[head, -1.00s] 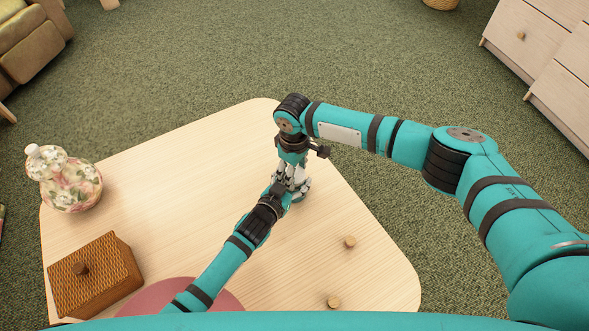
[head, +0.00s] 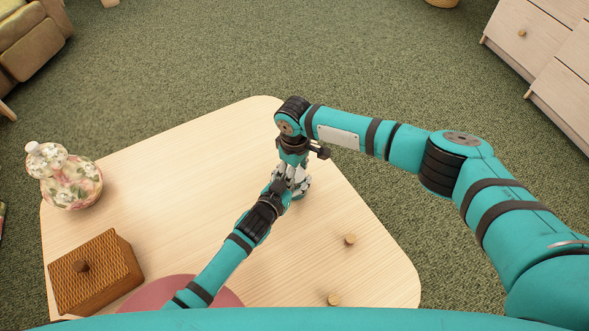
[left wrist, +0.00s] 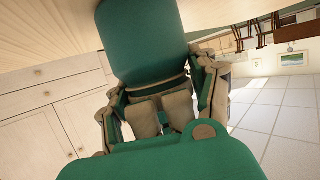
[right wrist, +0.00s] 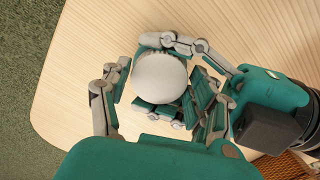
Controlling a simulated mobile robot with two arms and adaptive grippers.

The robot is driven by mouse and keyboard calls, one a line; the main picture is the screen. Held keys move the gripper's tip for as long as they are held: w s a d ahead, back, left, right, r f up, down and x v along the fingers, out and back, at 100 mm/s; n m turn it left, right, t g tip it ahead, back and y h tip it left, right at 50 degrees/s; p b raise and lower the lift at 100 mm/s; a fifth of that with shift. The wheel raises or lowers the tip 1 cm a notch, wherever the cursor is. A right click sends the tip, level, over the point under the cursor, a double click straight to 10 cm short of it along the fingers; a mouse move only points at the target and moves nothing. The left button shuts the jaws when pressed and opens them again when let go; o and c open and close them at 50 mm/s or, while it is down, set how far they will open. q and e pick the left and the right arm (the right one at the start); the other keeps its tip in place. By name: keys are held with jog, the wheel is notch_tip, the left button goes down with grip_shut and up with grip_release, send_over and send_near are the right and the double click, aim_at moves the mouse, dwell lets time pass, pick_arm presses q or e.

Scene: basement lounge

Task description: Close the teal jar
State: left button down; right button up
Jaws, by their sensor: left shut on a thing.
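The teal jar (left wrist: 145,40) shows in the left wrist view as a smooth teal cylinder between the fingers of my left gripper. My left gripper (head: 288,186) is shut on its side near the table's far right edge. A white round top (right wrist: 159,77) shows from above in the right wrist view. My right gripper (right wrist: 158,100) points down with its fingers apart on either side of this top, with small gaps showing. In the head view the two grippers (head: 294,174) hide most of the jar. I cannot tell whether the top is seated on it.
On the pale wooden table (head: 180,180) stand a flowered lidded pot (head: 72,186) and a woven box (head: 95,275) at left. A pink round mat (head: 215,292) lies at the front. Two small wooden knobs (head: 349,239) lie at right. The table's middle is clear.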

jog(key=shift+o, duration=1.3)
